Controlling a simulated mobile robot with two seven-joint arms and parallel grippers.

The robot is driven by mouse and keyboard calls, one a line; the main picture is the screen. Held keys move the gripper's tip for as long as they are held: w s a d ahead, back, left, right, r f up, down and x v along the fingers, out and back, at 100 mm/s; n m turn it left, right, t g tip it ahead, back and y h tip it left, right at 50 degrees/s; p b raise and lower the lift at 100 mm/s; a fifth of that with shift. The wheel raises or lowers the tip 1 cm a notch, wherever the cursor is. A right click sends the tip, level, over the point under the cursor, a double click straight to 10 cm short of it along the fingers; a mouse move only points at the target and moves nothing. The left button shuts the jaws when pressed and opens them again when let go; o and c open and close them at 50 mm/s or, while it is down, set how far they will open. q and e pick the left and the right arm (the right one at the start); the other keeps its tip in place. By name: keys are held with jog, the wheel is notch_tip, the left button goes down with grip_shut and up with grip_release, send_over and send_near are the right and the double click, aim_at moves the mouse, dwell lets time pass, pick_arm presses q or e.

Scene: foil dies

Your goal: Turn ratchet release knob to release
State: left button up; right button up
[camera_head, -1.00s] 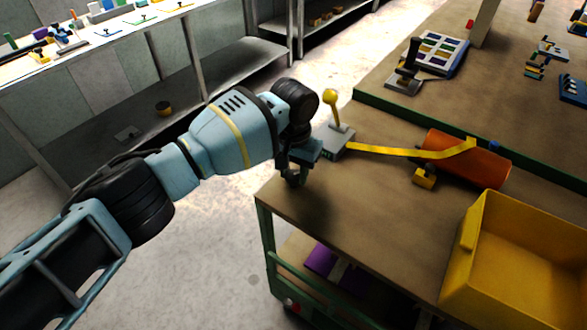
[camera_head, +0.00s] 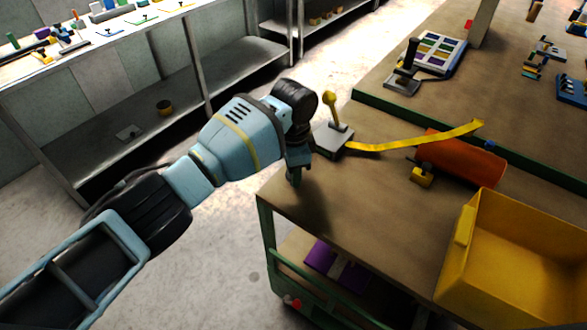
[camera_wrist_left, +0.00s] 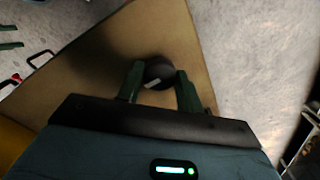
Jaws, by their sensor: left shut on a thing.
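My left gripper (camera_head: 295,179) points down at the near left corner of the workbench, beside the grey ratchet base (camera_head: 334,141) with its upright yellow lever (camera_head: 331,106). In the left wrist view its two green fingers (camera_wrist_left: 160,84) are shut on a round black knob (camera_wrist_left: 158,70) with a pale mark. The gripper hides the knob in the head view. A yellow strap (camera_head: 400,145) runs from the ratchet toward an orange cylinder (camera_head: 465,160); its far end sticks up loose above the cylinder. My right gripper is not in view.
A yellow bin (camera_head: 455,255) stands at the bench's near right. A small yellow block with a black part (camera_head: 422,175) lies before the cylinder. A black-handled device (camera_head: 404,75) stands farther back. The bench between gripper and bin is clear.

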pick_arm(q)
jog(key=shift+m, duration=0.6)
jog(key=o, duration=1)
jog(key=shift+c, duration=0.2)
jog(key=shift+r, duration=0.1)
notch_tip(320, 180, up, 8)
jog(key=shift+f+p, duration=0.2)
jog(key=shift+p, duration=0.1)
jog(key=shift+s, duration=0.1)
